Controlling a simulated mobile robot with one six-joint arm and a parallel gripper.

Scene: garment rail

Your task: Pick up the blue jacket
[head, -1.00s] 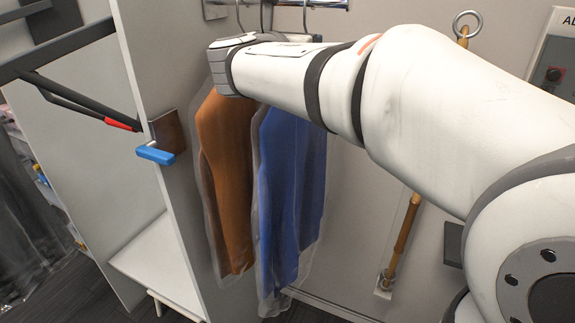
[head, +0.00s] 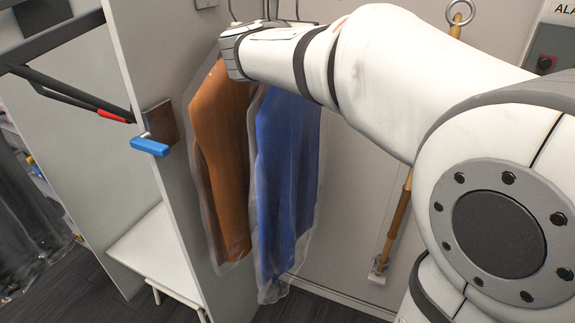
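The blue jacket (head: 287,170) hangs in a clear plastic cover in the head view, to the right of an orange-brown jacket (head: 219,150) in a similar cover. My white arm crosses in front of the tops of both garments. Its far end reaches the upper part of the orange-brown jacket. The gripper fingers are hidden behind the arm, so I cannot see whether they are open or touch anything. The hanger hooks (head: 267,10) show above the arm; the blue jacket's shoulders are covered by it.
A pale partition panel (head: 150,60) with a blue-handled latch (head: 150,147) stands just left of the garments. A low white bench (head: 160,250) is below it. A wooden pole (head: 398,225) leans against the wall at right. Dark floor (head: 330,308) is clear below the garments.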

